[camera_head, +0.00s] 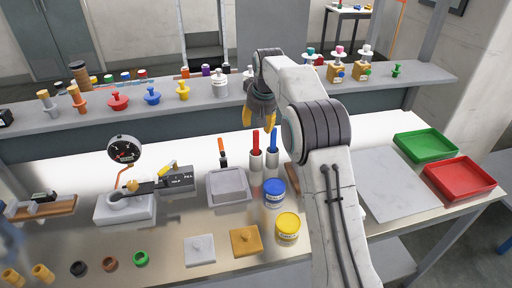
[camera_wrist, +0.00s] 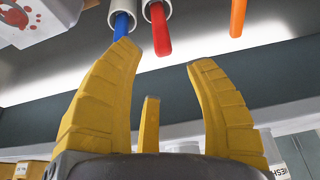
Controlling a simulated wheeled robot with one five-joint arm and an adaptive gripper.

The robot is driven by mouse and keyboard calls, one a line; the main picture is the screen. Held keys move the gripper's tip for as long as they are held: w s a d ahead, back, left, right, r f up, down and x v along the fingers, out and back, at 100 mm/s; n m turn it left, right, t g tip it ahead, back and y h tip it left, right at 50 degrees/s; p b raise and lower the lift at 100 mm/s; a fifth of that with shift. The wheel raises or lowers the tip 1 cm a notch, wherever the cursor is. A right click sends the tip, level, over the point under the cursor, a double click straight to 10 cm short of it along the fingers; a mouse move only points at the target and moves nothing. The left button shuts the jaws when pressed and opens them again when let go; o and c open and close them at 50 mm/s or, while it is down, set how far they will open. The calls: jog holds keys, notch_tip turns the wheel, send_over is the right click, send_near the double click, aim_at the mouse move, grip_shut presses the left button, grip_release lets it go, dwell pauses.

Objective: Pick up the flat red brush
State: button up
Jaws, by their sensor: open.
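The flat red brush (camera_head: 256,139) stands upright with its red handle up in a white cup (camera_head: 256,161). It also shows in the wrist view (camera_wrist: 159,30), where its handle end points toward the gap between my fingers. Its lower part is hidden in the cup. My gripper (camera_head: 260,117) is open and empty, with its yellow fingers pointing down just above the brush in the head view. In the wrist view my gripper (camera_wrist: 163,56) has its fingertips on either side of the line of the red handle, with no contact visible.
A blue brush (camera_head: 273,142) stands in a cup close on the right. An orange-handled tool (camera_head: 221,145) is to the left. A grey tray (camera_head: 229,198), a blue tin (camera_head: 274,200) and a yellow tin (camera_head: 288,233) are in front. A shelf (camera_head: 205,104) with several knobs runs behind.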

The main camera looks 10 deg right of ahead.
aim_at(256, 131)
jog(key=x, duration=0.1)
jog(key=p+x, duration=0.1)
jog(key=x, duration=0.2)
jog(key=shift+s+a+f+p, duration=0.1)
jog(key=shift+s+a+p, duration=0.15)
jog(key=shift+p, duration=0.05)
jog(key=shift+w+f, duration=0.25)
jog(key=shift+f, duration=0.4)
jog(key=shift+o, duration=0.2)
grip_shut()
